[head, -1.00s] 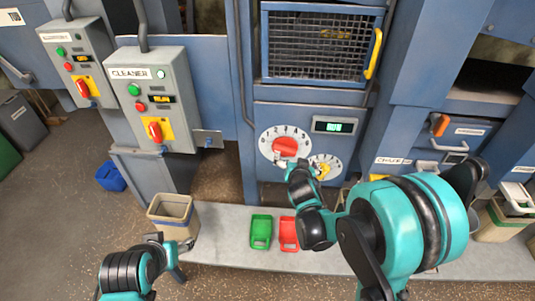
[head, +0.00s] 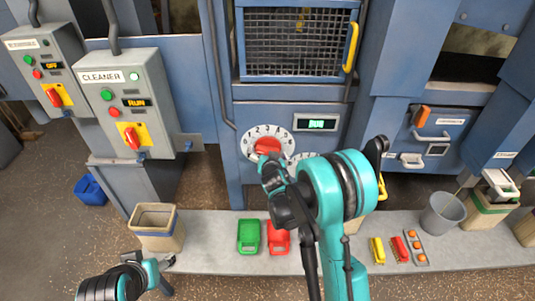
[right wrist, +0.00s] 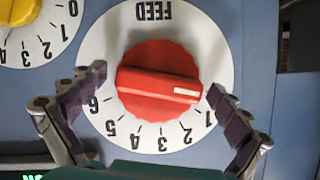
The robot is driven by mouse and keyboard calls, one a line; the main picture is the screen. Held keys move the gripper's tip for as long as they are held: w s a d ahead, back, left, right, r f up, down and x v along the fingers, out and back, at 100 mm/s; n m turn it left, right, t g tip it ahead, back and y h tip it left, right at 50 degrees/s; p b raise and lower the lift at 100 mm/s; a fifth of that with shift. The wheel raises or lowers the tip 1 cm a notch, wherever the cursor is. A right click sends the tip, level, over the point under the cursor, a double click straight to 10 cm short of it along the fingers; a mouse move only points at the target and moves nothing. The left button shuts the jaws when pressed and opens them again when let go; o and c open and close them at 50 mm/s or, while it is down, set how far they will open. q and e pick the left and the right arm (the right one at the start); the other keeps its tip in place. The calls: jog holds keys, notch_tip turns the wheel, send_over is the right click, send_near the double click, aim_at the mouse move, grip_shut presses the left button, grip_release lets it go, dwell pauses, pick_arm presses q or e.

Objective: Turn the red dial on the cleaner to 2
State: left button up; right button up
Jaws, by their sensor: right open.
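The red dial (head: 267,146) sits on a white round face marked FEED, on the blue machine front. In the right wrist view the red dial (right wrist: 157,80) appears upside down, with numbers around it. Its white mark points right and slightly down, near the low end, just short of the 1; the 0 is hidden by a finger. My right gripper (right wrist: 159,86) is open, its fingers on either side of the dial; contact is unclear. In the head view the right gripper (head: 267,165) covers the dial's lower edge. My left gripper (head: 165,273) is open and empty at lower left.
A yellow dial (right wrist: 22,12) is beside the red one. The CLEANER box (head: 125,100) has buttons and a red switch on yellow. A lit display (head: 316,122) is above the dials. Green (head: 248,236) and red (head: 278,238) scoops and a beige bin (head: 157,226) stand below.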

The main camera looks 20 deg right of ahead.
jog(key=shift+c, duration=0.3)
jog(key=c, duration=1.1)
jog(key=shift+m+t+y+b, duration=0.3)
jog(key=shift+m+y+b, duration=0.2)
jog(key=shift+m+b, duration=0.25)
jog(key=shift+m+t+y+b, duration=0.35)
jog(key=shift+m+y, duration=0.25)
jog(key=shift+m, duration=0.35)
jog(key=m+t+y, duration=0.1)
jog(key=m, duration=0.2)
jog(key=shift+m, duration=0.3)
jog(key=shift+t, duration=0.25)
